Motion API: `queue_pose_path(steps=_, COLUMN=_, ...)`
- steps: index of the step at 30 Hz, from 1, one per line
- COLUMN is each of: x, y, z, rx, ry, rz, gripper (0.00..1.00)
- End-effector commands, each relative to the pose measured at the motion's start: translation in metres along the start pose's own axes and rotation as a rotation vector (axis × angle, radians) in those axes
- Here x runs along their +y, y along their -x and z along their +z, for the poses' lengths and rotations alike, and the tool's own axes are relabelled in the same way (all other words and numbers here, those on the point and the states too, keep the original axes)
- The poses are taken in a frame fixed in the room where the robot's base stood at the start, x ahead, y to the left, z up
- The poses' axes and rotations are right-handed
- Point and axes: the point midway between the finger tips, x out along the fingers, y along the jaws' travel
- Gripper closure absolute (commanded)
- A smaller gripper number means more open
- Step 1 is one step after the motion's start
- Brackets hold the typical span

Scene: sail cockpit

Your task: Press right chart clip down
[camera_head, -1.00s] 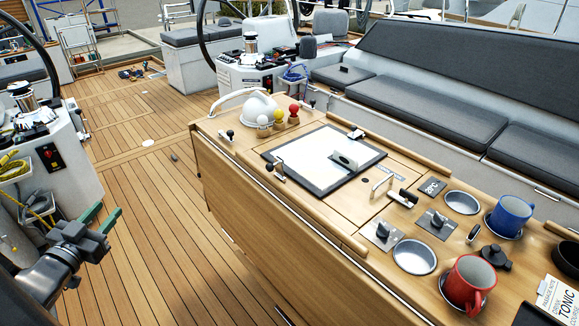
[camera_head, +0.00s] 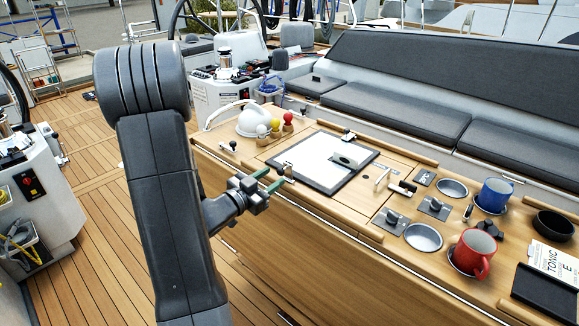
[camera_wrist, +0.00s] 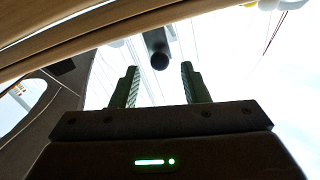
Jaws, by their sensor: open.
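The white chart panel (camera_head: 322,166) lies in the wooden table top. One chart clip (camera_head: 288,168), small with a dark knob, sits at its near left edge. Another clip (camera_head: 349,135) sits at its far right edge. I cannot tell for certain which is called right. My gripper (camera_head: 271,179) is open, its green fingers beside the near clip, over the table's near edge. In the wrist view my gripper (camera_wrist: 159,76) points at a dark round-ended knob (camera_wrist: 158,50), seen between the fingertips against bright white. I cannot tell whether they touch.
A blue mug (camera_head: 494,194) and a red mug (camera_head: 472,252) stand at the right end. A grey bench (camera_head: 410,118) runs behind. The deck (camera_head: 105,197) at left is clear.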

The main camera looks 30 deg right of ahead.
Motion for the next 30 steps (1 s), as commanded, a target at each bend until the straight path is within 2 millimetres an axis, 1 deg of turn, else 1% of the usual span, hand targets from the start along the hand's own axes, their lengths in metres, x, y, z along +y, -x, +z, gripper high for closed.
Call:
queue_pose_path(steps=1, x=0.001, y=-0.011, z=-0.002, rx=0.001, ry=0.001, rz=0.006, gripper=0.59)
queue_pose_path(steps=3, x=0.001, y=-0.026, z=-0.002, rx=0.0, ry=0.001, rz=0.005, gripper=0.59)
queue_pose_path(steps=6, x=0.001, y=-0.043, z=-0.002, rx=0.001, ry=0.0, rz=0.004, gripper=0.59)
queue_pose_path(steps=9, x=0.001, y=-0.056, z=-0.002, rx=0.001, ry=0.0, rz=0.002, gripper=0.59)
queue_pose_path(steps=15, x=0.001, y=-0.068, z=0.0, rx=0.0, ry=0.0, rz=0.001, gripper=0.59)
queue_pose_path(steps=23, x=0.0, y=-0.069, z=0.0, rx=0.0, ry=0.0, rz=0.0, gripper=0.59)
queue_pose_path(steps=28, x=0.0, y=-0.069, z=0.0, rx=0.0, ry=0.0, rz=0.0, gripper=0.9)
queue_pose_path(steps=30, x=0.0, y=-0.069, z=0.0, rx=0.0, ry=0.0, rz=0.0, gripper=0.9)
